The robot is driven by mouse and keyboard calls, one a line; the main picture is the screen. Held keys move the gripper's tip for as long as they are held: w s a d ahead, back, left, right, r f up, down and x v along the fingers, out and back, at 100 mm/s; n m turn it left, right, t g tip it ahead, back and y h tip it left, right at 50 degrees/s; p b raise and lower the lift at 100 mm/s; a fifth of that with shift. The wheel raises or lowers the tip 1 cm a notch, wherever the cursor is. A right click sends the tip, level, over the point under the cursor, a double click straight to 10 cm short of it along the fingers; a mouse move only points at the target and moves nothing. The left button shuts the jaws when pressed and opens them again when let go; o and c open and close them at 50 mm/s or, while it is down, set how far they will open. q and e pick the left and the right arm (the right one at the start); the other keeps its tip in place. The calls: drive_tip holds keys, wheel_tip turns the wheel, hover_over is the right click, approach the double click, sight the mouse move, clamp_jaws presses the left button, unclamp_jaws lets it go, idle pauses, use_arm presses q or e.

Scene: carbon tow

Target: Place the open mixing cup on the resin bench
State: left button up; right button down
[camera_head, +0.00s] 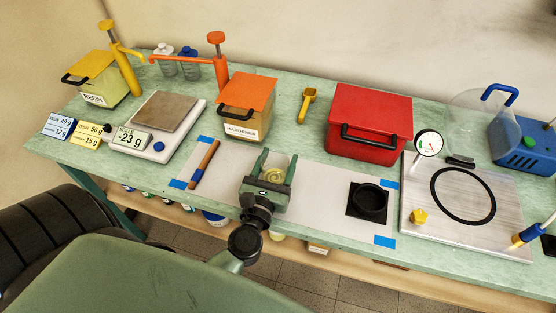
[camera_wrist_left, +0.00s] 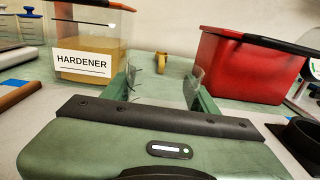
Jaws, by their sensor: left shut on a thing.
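My left gripper (camera_head: 277,158) is over the front middle of the green resin bench (camera_head: 315,118). It is shut on a clear open cup (camera_head: 275,175), the mixing cup, with something pale yellow showing inside. In the left wrist view, the gripper (camera_wrist_left: 162,85) has only faint clear cup edges between its fingers. The cup's base is hidden, so I cannot tell whether it touches the pale mat (camera_head: 318,195). My right gripper is not in view.
A hardener box (camera_head: 245,120) and a red box (camera_head: 368,110) stand behind. A scale (camera_head: 185,135) is at left. A brown-handled tool (camera_head: 203,165) lies left of the gripper, a black ring holder (camera_head: 368,202) right. The mat between gripper and holder is clear.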

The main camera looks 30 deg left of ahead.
sight(271, 180)
use_arm(q)
drive_tip(key=o, duration=1.5)
drive_tip(key=shift+f, duration=0.15)
drive_tip(key=shift+s+r, duration=0.1)
drive_tip(key=shift+r, duration=0.15)
drive_tip(key=b+v, duration=0.2)
drive_tip(key=v, duration=0.3)
drive_tip(key=b+v, duration=0.2)
drive_tip(key=v, duration=0.3)
drive_tip(key=shift+s+f, duration=0.2)
drive_tip(key=shift+s, duration=0.2)
drive_tip(key=shift+s+d+r, duration=0.15)
drive_tip(key=shift+s+r, duration=0.05)
drive_tip(key=shift+s, duration=0.3)
